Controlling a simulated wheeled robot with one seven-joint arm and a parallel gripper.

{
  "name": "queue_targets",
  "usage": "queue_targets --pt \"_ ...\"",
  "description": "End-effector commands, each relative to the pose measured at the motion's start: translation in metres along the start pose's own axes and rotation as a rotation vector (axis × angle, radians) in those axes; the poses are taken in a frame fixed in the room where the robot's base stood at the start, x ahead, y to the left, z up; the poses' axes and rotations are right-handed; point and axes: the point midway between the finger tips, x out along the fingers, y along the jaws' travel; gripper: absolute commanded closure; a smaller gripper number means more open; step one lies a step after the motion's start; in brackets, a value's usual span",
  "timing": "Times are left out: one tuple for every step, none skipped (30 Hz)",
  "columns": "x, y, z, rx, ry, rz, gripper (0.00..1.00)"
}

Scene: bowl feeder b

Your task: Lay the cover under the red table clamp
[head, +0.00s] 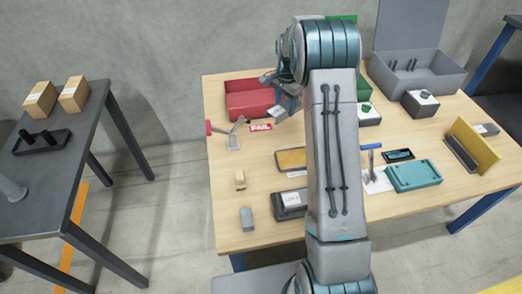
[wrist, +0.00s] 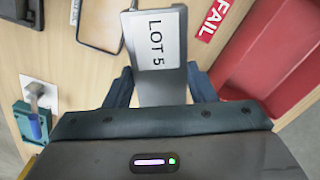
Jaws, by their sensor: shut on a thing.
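My gripper (head: 284,103) is shut on a grey flat cover with a white label, seen in the head view (head: 277,112) in front of the red bin. In the wrist view the cover (wrist: 158,88) lies between the fingers (wrist: 160,80), its label reading LOT 5. The cover is held above the table. The red table clamp (head: 233,142), with a red handle end and metal arm, is at the table's left edge, left of my gripper and apart from the cover. The clamp is not visible in the wrist view.
A red bin (head: 250,97) with a FAIL sign (head: 260,127) stands behind the clamp. A teal part (head: 413,175) lies right.

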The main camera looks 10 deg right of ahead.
Motion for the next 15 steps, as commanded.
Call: queue_targets --pt "0.016 -0.008 -0.013 0.091 0.003 -0.004 0.82" --pt "0.019 -0.011 -0.018 0.145 0.003 -0.004 0.82" --pt "0.021 -0.015 -0.025 0.211 0.003 -0.004 0.82" --pt "0.023 -0.018 -0.030 0.255 0.003 -0.004 0.82" --pt "0.024 -0.020 -0.034 0.296 0.003 -0.003 0.82" --pt "0.025 -0.023 -0.039 0.345 0.004 -0.004 0.82" --pt "0.026 -0.025 -0.042 0.376 0.004 -0.004 0.82" --pt "0.027 -0.026 -0.044 0.404 0.004 -0.005 0.82" --pt "0.027 -0.028 -0.047 0.434 0.004 -0.004 0.82" --pt "0.027 -0.029 -0.048 0.451 0.004 -0.005 0.82" --pt "0.027 -0.029 -0.049 0.465 0.004 -0.005 0.82" --pt "0.028 -0.030 -0.048 0.478 0.003 -0.005 0.82" --pt "0.029 -0.031 -0.046 0.485 0.003 -0.004 0.82" --pt "0.031 -0.032 -0.043 0.489 0.003 -0.004 0.82" --pt "0.035 -0.033 -0.038 0.490 0.002 -0.003 0.82"
